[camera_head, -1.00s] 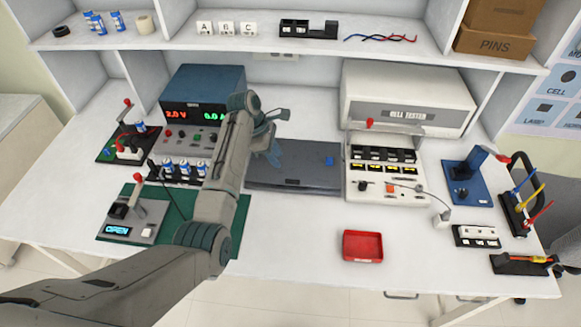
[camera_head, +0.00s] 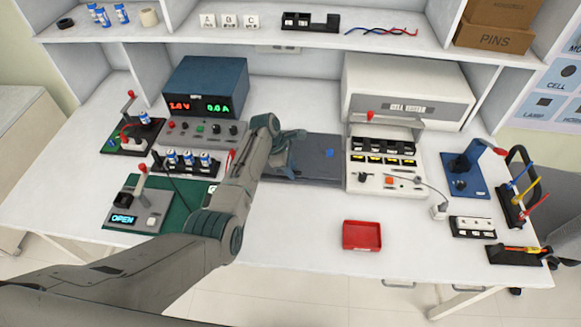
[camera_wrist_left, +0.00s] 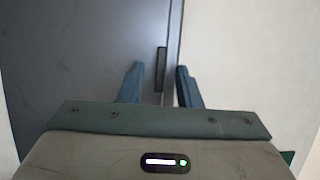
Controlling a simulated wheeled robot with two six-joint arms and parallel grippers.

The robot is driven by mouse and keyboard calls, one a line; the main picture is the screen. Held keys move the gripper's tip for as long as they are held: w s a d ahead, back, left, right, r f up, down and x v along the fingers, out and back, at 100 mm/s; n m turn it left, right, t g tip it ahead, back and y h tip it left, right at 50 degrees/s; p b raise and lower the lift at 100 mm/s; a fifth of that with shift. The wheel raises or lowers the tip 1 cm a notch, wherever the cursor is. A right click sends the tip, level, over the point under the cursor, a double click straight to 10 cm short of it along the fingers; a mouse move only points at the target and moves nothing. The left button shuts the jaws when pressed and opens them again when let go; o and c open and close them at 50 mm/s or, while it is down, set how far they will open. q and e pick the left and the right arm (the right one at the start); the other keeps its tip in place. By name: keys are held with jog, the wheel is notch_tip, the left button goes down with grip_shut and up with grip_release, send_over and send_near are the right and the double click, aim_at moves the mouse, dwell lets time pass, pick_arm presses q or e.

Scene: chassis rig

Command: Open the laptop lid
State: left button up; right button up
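The laptop (camera_head: 318,168) is a dark grey slab lying shut on the white bench between the power supply and the cell tester. A small blue mark (camera_head: 330,153) is on its lid. My left gripper (camera_head: 291,158) is over the laptop's left-front part and hides some of it. In the left wrist view the gripper (camera_wrist_left: 160,84) is open with nothing between its fingers. One finger is over the lid side (camera_wrist_left: 75,60) and the other is over the pale bench side. A dark notch (camera_wrist_left: 161,68) at the laptop's front edge shows between them. Whether the fingers touch is unclear. My right gripper is not in view.
The cell tester (camera_head: 405,92) and its cell panel (camera_head: 385,182) stand close on the laptop's right. The power supply (camera_head: 205,85) is at the back left. A green mat (camera_head: 180,220) lies left. A red tray (camera_head: 362,236) is in front; the bench around it is clear.

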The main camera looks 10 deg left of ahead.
pick_arm(q)
jog(key=shift+c, duration=0.4)
grip_shut()
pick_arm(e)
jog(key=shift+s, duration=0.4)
pick_arm(q)
jog(key=shift+r, duration=0.2)
jog(key=shift+w+r+g, duration=0.3)
jog(key=shift+r+g, duration=0.2)
jog(key=shift+r, duration=0.35)
jog(key=r+g, duration=0.1)
jog(key=w+r, duration=0.1)
jog(key=r, duration=0.1)
jog(key=shift+w+r+n+g, duration=0.1)
jog(key=shift+w+n+g, duration=0.05)
jog(key=shift+n+g, duration=0.2)
jog(key=w+r+b, duration=0.2)
jog(key=w+r, duration=0.1)
jog(key=r, duration=0.3)
jog(key=shift+w+r, duration=0.25)
jog(key=shift+w, duration=0.1)
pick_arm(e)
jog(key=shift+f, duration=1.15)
